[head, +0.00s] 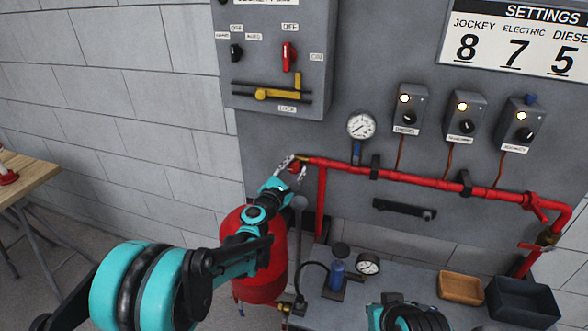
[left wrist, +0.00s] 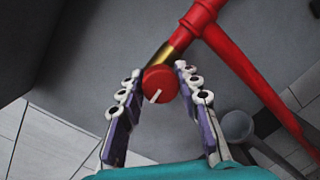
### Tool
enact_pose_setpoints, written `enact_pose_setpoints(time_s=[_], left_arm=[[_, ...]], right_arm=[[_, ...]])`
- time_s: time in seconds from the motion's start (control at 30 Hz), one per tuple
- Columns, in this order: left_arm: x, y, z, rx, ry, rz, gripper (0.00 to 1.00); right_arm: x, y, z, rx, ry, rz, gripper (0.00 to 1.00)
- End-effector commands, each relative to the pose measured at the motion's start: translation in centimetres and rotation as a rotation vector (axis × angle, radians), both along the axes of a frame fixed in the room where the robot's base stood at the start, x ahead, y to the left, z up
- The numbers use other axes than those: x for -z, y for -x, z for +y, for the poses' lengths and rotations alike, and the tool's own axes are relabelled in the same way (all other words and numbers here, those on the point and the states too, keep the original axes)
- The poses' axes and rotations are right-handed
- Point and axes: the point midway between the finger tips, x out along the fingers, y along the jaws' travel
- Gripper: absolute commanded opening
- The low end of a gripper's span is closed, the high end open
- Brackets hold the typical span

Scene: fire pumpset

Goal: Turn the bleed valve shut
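The bleed valve is a round red knob (left wrist: 160,84) with a white mark, on a brass fitting (left wrist: 173,50) at the left end of the red pipe. In the left wrist view the white mark slants from lower left to upper right. My left gripper (left wrist: 158,72) is open with one finger on each side of the knob; I cannot tell whether either finger touches it. In the head view my left gripper (head: 294,167) reaches up to the pipe's end, and the knob shows small and red between its fingers.
The red pipe (head: 400,173) runs right along the grey panel, below a pressure gauge (head: 361,126) and several switch boxes. A red tank (head: 262,275) stands below my left arm. A bench holds a tan tray (head: 461,287) and a dark bin (head: 522,303). A wooden table (head: 25,178) is at far left.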

Motion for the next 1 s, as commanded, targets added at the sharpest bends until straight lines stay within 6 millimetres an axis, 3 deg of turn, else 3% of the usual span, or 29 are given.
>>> enact_pose_setpoints(time_s=[0.47, 1.0], left_arm=[[0.02, 0.04, -0.10, 0.002, -0.075, -0.023, 0.04], [0.05, 0.08, -0.16, 0.004, -0.511, -0.165, 0.04]], right_arm=[[-0.09, 0.00, 0.00, 0.000, 0.000, 0.000, 0.00], [-0.52, 0.01, 0.00, 0.000, 0.000, 0.000, 0.00]])
